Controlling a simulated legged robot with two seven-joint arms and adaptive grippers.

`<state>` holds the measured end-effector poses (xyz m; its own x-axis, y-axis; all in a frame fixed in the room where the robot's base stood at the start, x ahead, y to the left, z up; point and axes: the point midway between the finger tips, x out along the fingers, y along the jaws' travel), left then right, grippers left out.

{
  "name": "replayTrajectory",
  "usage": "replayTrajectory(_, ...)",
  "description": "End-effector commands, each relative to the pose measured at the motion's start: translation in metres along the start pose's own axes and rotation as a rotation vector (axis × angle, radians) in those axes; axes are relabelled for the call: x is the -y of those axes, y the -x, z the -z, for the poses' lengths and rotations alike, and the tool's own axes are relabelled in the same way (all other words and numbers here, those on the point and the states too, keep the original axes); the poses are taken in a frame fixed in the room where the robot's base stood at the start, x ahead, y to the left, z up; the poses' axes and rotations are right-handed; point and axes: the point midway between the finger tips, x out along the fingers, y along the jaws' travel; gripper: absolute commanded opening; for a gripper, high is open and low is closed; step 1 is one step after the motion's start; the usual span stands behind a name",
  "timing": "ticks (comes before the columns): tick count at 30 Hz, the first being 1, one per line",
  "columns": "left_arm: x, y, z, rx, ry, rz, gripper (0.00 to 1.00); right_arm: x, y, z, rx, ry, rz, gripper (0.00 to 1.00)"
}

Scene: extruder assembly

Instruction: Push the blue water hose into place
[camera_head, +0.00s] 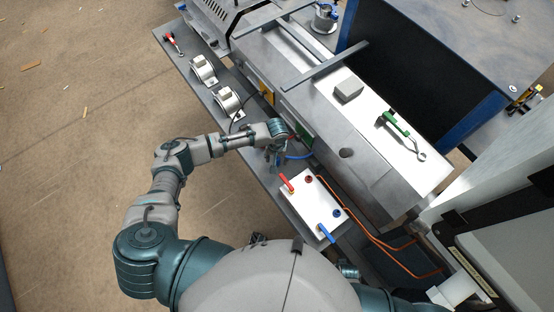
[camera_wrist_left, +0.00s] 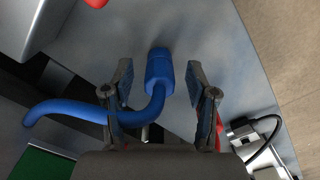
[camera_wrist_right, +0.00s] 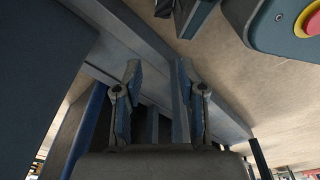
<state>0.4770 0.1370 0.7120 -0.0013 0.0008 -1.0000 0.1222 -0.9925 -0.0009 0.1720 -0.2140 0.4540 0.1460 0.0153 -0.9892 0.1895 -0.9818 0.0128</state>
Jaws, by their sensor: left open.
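The blue water hose (camera_head: 298,157) shows as a short curved piece beside my left gripper (camera_head: 274,157) in the head view. In the left wrist view the hose (camera_wrist_left: 72,109) bends up to a thicker blue end (camera_wrist_left: 159,72). That end lies between the two spread fingers of my left gripper (camera_wrist_left: 159,85), with a gap visible on each side. A grey surface lies beyond it. Whether the hose end is seated in anything cannot be told. My right gripper (camera_wrist_right: 154,85) shows in the right wrist view with its fingers apart and nothing between them.
A white box (camera_head: 303,206) with a red handle (camera_head: 286,182) and a blue handle (camera_head: 327,234) stands on the narrow grey bench (camera_head: 263,177). Orange hoses (camera_head: 382,243) run right from it. Metal clamps (camera_head: 227,102) stand further up the bench. The long machine bed (camera_head: 335,127) borders it.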

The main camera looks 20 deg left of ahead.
Motion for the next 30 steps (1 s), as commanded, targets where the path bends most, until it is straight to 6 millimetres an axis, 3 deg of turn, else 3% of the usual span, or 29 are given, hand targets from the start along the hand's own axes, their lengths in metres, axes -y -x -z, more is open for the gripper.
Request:
replayTrajectory(2,0.0,0.001,0.0,0.0,0.0,0.0,0.58,0.0,0.0,0.0,0.0,0.0,0.0,0.4)
replayTrajectory(3,0.0,0.001,0.0,0.0,0.0,0.0,0.53,0.0,0.0,0.0,0.0,0.0,0.0,0.4)
replayTrajectory(9,0.0,0.001,0.0,0.0,0.0,0.0,0.03,0.0,-0.001,0.0,0.002,0.0,0.0,0.4)
replayTrajectory(10,0.0,0.001,0.0,0.0,0.0,0.0,0.0,0.0,-0.001,0.0,0.002,0.0,0.0,0.4)
replayTrajectory(20,0.0,0.005,0.0,-0.001,0.0,-0.001,0.0,-0.001,0.001,0.001,-0.001,0.0,-0.001,0.4)
replayTrajectory(30,-0.001,0.072,0.001,-0.003,0.0,-0.003,0.0,0.001,-0.019,-0.03,0.016,0.006,0.001,0.4)
